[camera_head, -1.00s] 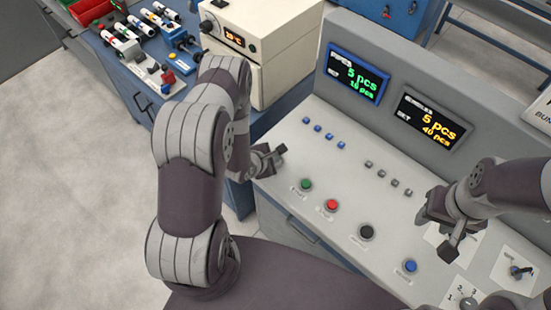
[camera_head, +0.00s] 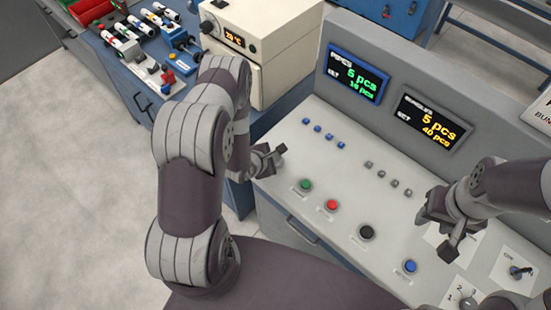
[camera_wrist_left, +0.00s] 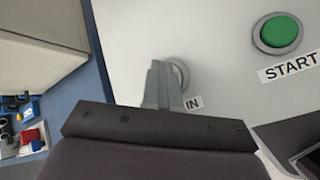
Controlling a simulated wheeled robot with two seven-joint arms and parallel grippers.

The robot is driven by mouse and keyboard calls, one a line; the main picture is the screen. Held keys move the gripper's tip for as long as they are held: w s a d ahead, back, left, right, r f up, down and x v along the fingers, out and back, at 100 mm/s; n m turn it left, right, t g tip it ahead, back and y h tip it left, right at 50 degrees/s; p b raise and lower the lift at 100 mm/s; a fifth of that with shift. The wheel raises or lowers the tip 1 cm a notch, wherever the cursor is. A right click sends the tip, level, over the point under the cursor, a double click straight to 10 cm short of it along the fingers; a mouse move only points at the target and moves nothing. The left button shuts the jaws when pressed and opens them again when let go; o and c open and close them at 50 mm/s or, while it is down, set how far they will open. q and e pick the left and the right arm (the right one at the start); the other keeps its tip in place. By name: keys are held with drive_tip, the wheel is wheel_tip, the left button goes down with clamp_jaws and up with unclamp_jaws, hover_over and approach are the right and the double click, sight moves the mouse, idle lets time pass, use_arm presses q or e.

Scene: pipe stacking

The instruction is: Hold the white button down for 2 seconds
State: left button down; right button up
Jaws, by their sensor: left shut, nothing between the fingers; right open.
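In the left wrist view, a pale round button (camera_wrist_left: 181,72) with a grey rim sits beside an "IN" label on the light panel. The shut fingers of my left gripper (camera_wrist_left: 160,82) cover most of it. They are over it, but I cannot tell whether it is pressed in. In the head view my left gripper (camera_head: 270,163) is low at the near left end of the console (camera_head: 305,150), and the pale button is hidden there. My right gripper (camera_head: 440,236) is open and empty above the console's right part.
A green START button (camera_head: 305,187), a red button (camera_head: 332,204), a black button (camera_head: 367,232) and a blue button (camera_head: 410,266) line the console's front. Green (camera_head: 357,75) and yellow (camera_head: 431,118) displays stand behind. A cream oven (camera_head: 262,50) stands left of the console.

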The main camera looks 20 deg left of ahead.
use_arm(q)
drive_tip(key=shift+r+p, duration=0.45)
drive_tip(key=shift+r, duration=0.25)
drive_tip(key=shift+r, duration=0.1)
wheel_tip(320, 180, up, 5)
drive_tip(key=p, duration=0.4)
idle(0.6)
